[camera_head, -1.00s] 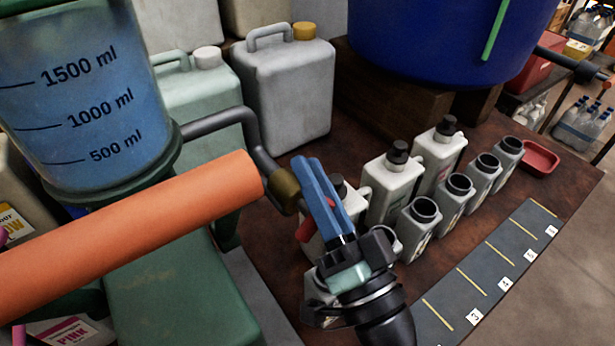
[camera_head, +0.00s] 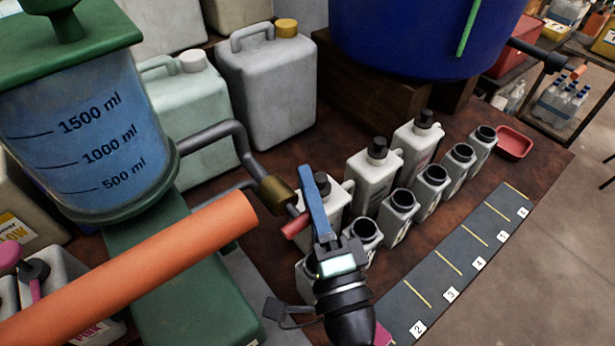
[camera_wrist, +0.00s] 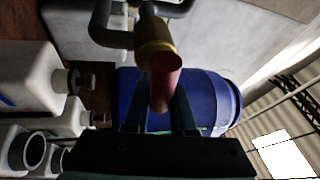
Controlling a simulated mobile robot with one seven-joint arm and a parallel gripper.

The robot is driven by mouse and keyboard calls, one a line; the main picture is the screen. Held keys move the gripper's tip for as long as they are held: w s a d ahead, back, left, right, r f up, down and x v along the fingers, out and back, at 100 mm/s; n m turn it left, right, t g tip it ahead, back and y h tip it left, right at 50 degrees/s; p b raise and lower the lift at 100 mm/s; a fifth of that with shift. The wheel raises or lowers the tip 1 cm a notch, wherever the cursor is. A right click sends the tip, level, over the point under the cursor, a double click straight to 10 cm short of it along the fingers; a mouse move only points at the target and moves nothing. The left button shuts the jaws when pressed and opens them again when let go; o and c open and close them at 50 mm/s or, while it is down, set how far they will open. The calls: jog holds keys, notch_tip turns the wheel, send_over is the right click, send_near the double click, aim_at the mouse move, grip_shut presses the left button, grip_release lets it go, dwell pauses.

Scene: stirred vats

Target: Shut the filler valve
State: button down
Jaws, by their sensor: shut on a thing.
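The filler's clear vessel (camera_head: 95,140) with volume marks stands at the left in the head view. A grey pipe (camera_head: 215,135) runs from it to a brass valve body (camera_head: 276,194). The valve's red handle (camera_head: 297,225) shows beside my blue fingers. My gripper (camera_head: 316,205) is shut on this handle. In the wrist view the brass body (camera_wrist: 155,42) is above, and the red handle (camera_wrist: 164,80) comes down between my two fingers. The handle's end and the pipe's outlet are partly hidden.
A thick orange bar (camera_head: 140,270) crosses the lower left. Open grey bottles (camera_head: 430,190) and capped white bottles (camera_head: 373,175) stand close to my gripper's right. A numbered strip (camera_head: 455,265) lies at the bench's front. A blue vat (camera_head: 420,40) stands behind.

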dwell(0.3)
jog(key=c, duration=0.8)
grip_release()
jog(key=shift+o, duration=0.2)
jog(key=b+v, duration=0.4)
jog(key=v, duration=0.9)
jog(key=shift+b, duration=0.4)
jog(key=shift+r, duration=0.1)
